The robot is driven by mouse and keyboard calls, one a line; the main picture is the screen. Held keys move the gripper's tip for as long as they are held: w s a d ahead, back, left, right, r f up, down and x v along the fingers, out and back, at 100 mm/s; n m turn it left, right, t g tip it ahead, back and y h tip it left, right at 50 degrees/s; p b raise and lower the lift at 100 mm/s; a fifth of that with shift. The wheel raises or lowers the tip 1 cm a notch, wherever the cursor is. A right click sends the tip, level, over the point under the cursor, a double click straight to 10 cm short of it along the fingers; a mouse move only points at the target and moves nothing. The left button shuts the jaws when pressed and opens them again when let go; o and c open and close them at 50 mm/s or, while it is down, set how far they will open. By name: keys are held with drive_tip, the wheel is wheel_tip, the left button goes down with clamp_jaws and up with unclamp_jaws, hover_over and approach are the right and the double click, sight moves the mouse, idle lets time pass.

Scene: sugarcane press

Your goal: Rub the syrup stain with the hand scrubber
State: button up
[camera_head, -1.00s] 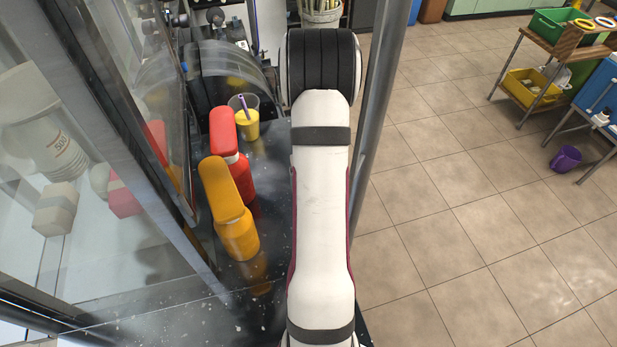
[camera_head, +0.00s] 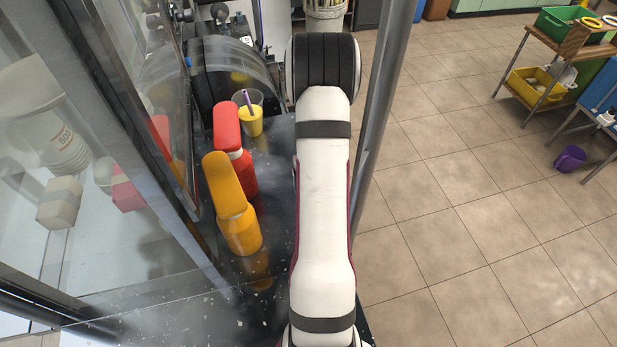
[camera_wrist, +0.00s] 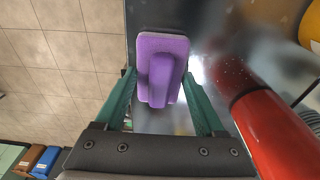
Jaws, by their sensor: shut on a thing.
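The purple hand scrubber (camera_wrist: 176,46) shows in the wrist view, with its flat pad facing away from me and its raised handle towards me. In the head view my own arm hides the gripper and scrubber. I cannot make out the syrup stain in either view.
A red bottle (camera_head: 241,170) and an orange bottle (camera_head: 240,232) stand on the dark counter (camera_head: 180,318) left of my arm. A cup with yellow drink (camera_head: 252,122) stands behind them. Glass panels are at the left, a metal post (camera_head: 378,110) at the right.

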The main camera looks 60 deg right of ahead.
drive_tip(key=shift+s+a, duration=0.3)
drive_tip(key=shift+r, duration=4.1)
drive_tip(key=shift+w, duration=0.1)
drive_tip(key=w+a+r, duration=0.3)
drive_tip(key=r, duration=0.6)
drive_tip(key=w+a+r, duration=0.3)
drive_tip(key=a+r, duration=0.1)
drive_tip(key=r, duration=0.5)
drive_tip(key=w+a+r+n, duration=0.1)
drive_tip(key=w+a+r, duration=0.1)
drive_tip(key=r, duration=0.8)
drive_tip(key=shift+w+a, duration=0.4)
drive_tip(key=shift+a, duration=0.3)
drive_tip(key=shift+f, duration=0.1)
